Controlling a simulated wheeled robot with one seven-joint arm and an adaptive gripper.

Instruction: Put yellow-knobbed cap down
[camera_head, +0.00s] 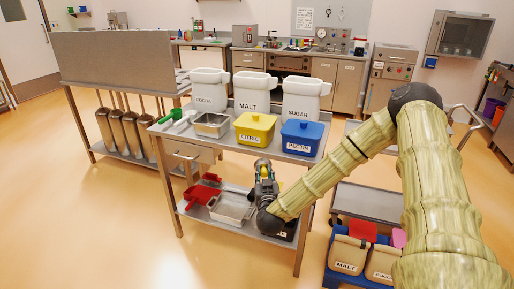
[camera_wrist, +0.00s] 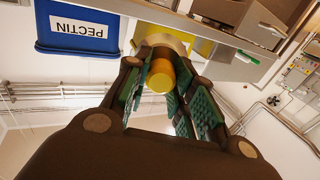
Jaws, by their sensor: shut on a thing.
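The cap's yellow knob (camera_wrist: 160,76) is between the green-padded fingers of my gripper (camera_wrist: 163,88) in the wrist view. My gripper is shut on it. The pale, round body of the cap (camera_wrist: 164,41) shows just beyond the knob, partly hidden by the fingers. In the head view my gripper (camera_head: 264,172) is at the front edge of the middle steel table (camera_head: 222,150), below the yellow CITRIC bin (camera_head: 255,128).
The blue PECTIN bin (camera_head: 302,138) stands right of CITRIC, with a steel pan (camera_head: 212,124) to the left. White COCOA (camera_head: 208,90), MALT (camera_head: 252,91) and SUGAR (camera_head: 301,100) containers stand behind. Red scoops (camera_head: 201,192) and another pan (camera_head: 232,208) lie on the lower shelf.

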